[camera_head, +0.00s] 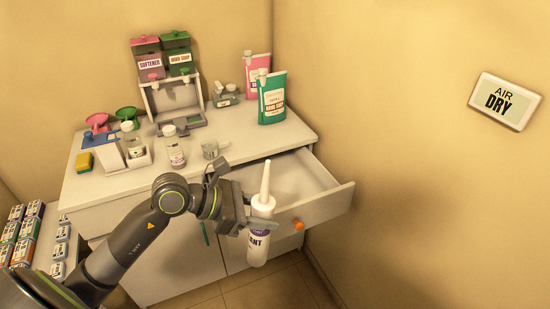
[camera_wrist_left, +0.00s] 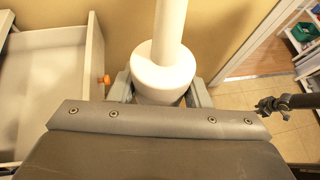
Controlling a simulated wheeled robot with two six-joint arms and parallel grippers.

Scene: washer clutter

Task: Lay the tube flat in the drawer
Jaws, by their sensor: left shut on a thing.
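A white tube (camera_head: 258,248) with a long narrow nozzle and dark lettering stands upright in my left gripper (camera_head: 250,217). The gripper is shut on it near its shoulder. In the left wrist view the tube (camera_wrist_left: 165,72) sits between the fingers of the gripper (camera_wrist_left: 160,90), nozzle toward the camera. The drawer (camera_head: 318,208) is pulled out of the white cabinet and its visible inside looks empty. The tube is held in front of the drawer's front panel, by the orange knob (camera_head: 298,225). In the left wrist view the drawer (camera_wrist_left: 45,85) lies left of the tube.
The cabinet top (camera_head: 240,150) holds a dispenser stand (camera_head: 173,100), a green pouch (camera_head: 272,97), a pink pouch (camera_head: 252,86), a bottle (camera_head: 174,150) and a clear cup (camera_head: 211,148). A yellow sponge (camera_head: 84,161) lies at its left. A wall stands close right of the drawer.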

